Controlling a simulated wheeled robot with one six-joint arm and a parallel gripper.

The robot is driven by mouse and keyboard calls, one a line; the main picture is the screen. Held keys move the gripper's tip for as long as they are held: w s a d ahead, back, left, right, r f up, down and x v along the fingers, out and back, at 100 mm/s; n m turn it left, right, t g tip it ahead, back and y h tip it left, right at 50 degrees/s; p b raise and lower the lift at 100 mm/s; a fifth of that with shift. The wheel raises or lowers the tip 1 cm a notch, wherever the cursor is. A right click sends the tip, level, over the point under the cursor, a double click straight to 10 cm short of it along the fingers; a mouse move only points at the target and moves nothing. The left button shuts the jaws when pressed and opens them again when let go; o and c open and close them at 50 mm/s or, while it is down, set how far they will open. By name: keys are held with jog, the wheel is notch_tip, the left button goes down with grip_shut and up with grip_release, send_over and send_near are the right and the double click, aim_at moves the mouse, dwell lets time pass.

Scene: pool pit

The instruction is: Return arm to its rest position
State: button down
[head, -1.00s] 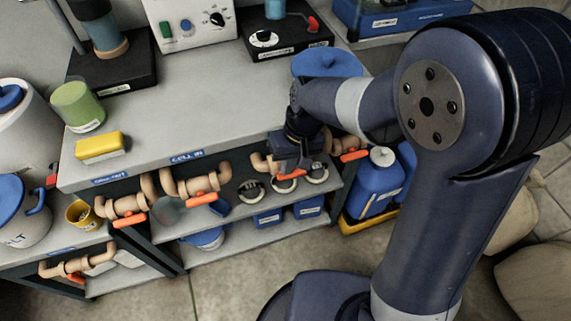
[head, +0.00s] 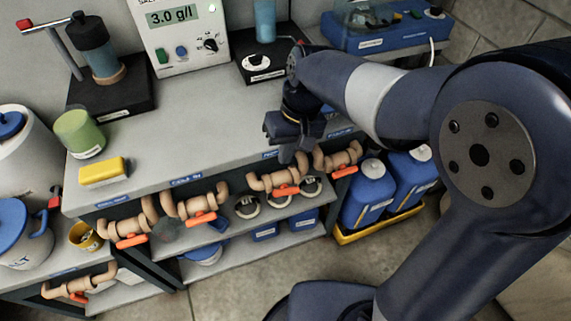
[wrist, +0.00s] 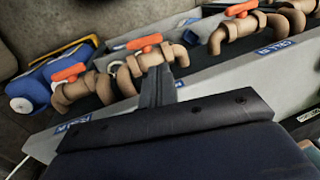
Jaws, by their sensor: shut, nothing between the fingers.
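My gripper (head: 292,155) is shut and empty in the head view. It hangs pointing down at the front edge of the grey bench (head: 200,130), in front of the valve pipes. In the wrist view my gripper (wrist: 158,78) shows as closed dark fingers, with a pipe with an orange-red handle (wrist: 145,41) just beyond the tips. I cannot tell whether the fingers touch the bench edge or the pipe. My arm reaches in from the right of the head view, partly hiding the back of the bench.
Tan pipes with orange handles (head: 195,203) line the bench front. A yellow sponge (head: 103,172), a green cup (head: 79,134) and a meter reading 3.0 g/l (head: 180,30) stand on top. Blue canisters (head: 368,193) stand in a yellow tray on the floor at right.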

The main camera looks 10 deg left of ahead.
jog(key=shift+v, duration=0.95)
jog(key=shift+s+a+f, duration=0.1)
jog(key=b, duration=0.2)
send_over(286, 193)
jog(key=w, duration=0.1)
jog(key=x, duration=0.3)
jog(key=d+x, duration=0.1)
jog(key=x, duration=0.3)
jog(key=w+x, duration=0.1)
jog(key=x, duration=0.3)
jog(key=shift+d+f, duration=0.2)
jog(key=shift+d, duration=0.1)
jog(key=shift+w+d+f+g+y+b, duration=0.25)
jog(key=shift+d+g+y+b, duration=0.4)
jog(key=shift+b, duration=0.25)
jog(key=shift+w+d+f+g+y+b, duration=0.15)
jog(key=shift+d+g+y+b, duration=0.3)
jog(key=shift+b, duration=0.3)
jog(key=shift+w+d+g+y+b, duration=0.5)
jog(key=shift+d+g+y+b, duration=0.1)
jog(key=shift+y+b, duration=0.55)
jog(key=shift+y, duration=0.95)
jog(key=shift+w+b+v, duration=0.1)
jog(key=shift+b+v, duration=0.15)
jog(key=shift+v, duration=1.4)
jog(key=shift+w+b+v, duration=0.15)
jog(key=shift+b+v, duration=0.05)
jog(key=shift+v, duration=1.45)
